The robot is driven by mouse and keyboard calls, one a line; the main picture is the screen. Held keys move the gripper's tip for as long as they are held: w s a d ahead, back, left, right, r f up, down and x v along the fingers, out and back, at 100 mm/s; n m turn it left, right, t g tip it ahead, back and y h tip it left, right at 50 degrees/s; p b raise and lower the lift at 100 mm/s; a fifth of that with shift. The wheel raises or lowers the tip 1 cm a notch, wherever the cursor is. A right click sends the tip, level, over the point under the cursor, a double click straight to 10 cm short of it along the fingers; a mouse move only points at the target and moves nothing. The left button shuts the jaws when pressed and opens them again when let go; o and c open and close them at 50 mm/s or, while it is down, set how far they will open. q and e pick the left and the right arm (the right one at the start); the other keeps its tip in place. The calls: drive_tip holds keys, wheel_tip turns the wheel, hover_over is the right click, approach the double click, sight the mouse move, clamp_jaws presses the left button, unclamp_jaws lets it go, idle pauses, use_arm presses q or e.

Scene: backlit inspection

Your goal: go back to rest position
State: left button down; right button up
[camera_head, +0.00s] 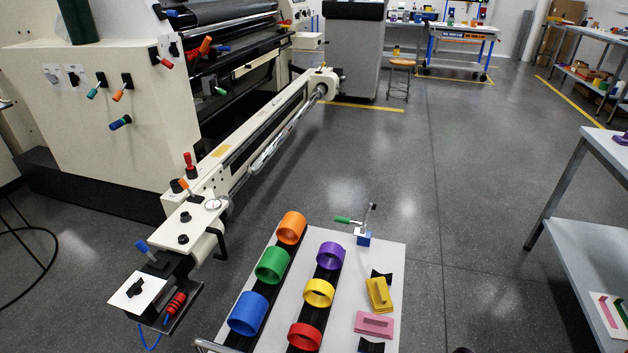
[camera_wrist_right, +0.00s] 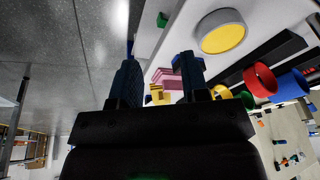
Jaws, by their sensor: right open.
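My right gripper (camera_wrist_right: 160,78) shows in the right wrist view with its two dark fingers apart and nothing held between them. Beyond the fingers, a pink block (camera_wrist_right: 167,79) and a yellow block (camera_wrist_right: 158,96) show at a distance, not touched. I cannot make out the right gripper in the head view. My left gripper is in neither view.
A pale cart top (camera_head: 392,262) carries coloured rings such as a blue one (camera_head: 248,313), plus a yellow block (camera_head: 379,294) and a pink block (camera_head: 374,325). A cream machine (camera_head: 110,125) stands left, a grey table (camera_head: 590,250) right. Floor between is clear.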

drive_tip(key=s+d+r+n+t, duration=0.1)
drive_tip(key=s+d+t, duration=0.15)
drive_tip(key=s, duration=0.45)
drive_tip(key=s+d+r+n+t, duration=0.1)
drive_tip(key=s+d+r, duration=0.15)
drive_tip(key=s, duration=0.45)
drive_tip(key=s+d+r+n+t, duration=0.2)
drive_tip(key=s+d+r+t, duration=0.1)
drive_tip(key=s+r, duration=0.65)
drive_tip(key=shift+a+f+m+h, duration=0.65)
drive_tip(key=shift+a+m, duration=1.65)
drive_tip(key=shift+a, duration=0.3)
use_arm(q)
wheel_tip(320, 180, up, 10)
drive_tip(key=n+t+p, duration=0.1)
drive_tip(key=p, duration=1.1)
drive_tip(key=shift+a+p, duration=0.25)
drive_tip(key=shift+p, duration=0.15)
use_arm(e)
wheel_tip(320, 180, up, 10)
drive_tip(key=m+t, duration=0.1)
drive_tip(key=shift+d+t, duration=0.15)
drive_tip(key=shift+t, duration=0.2)
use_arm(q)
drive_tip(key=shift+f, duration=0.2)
use_arm(e)
drive_tip(key=shift+w+f, duration=0.1)
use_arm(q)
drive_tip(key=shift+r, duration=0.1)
